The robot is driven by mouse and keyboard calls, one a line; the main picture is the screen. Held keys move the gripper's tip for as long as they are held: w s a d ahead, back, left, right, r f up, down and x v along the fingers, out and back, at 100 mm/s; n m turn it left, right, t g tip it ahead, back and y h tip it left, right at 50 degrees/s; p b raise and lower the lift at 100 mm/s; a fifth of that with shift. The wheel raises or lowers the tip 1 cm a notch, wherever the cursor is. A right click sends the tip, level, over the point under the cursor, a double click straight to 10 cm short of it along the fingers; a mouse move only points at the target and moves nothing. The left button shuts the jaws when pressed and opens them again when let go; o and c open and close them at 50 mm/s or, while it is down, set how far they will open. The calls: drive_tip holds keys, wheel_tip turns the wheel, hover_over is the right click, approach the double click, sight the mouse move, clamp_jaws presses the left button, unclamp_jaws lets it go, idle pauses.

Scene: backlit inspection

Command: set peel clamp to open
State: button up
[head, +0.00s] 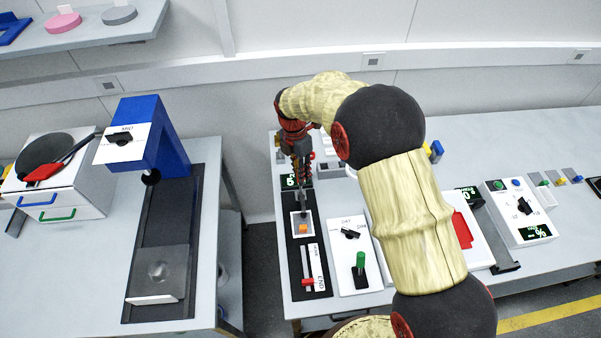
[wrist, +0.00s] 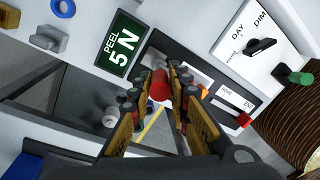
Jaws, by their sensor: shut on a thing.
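My gripper (head: 302,180) reaches down over the far part of the black peel unit (head: 294,264). In the wrist view my gripper (wrist: 165,88) has its fingertips closed around a red knob (wrist: 160,85). I take this knob to be the peel clamp's handle; the fingers hide much of it and its setting cannot be read. The display (wrist: 122,43) beside it reads "PEEL 5 N". An orange block (head: 303,228) sits in a white square on the unit, near the gripper; it also shows in the wrist view (wrist: 205,92).
A red slider (head: 308,281) marked HOME and END lies on the near part of the unit. Right of it stands a white panel (head: 345,270) with a black DAY/DIM knob and a green-topped lever (head: 360,261). A gap separates this bench from the left bench (head: 105,270).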

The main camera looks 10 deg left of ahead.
clamp_jaws()
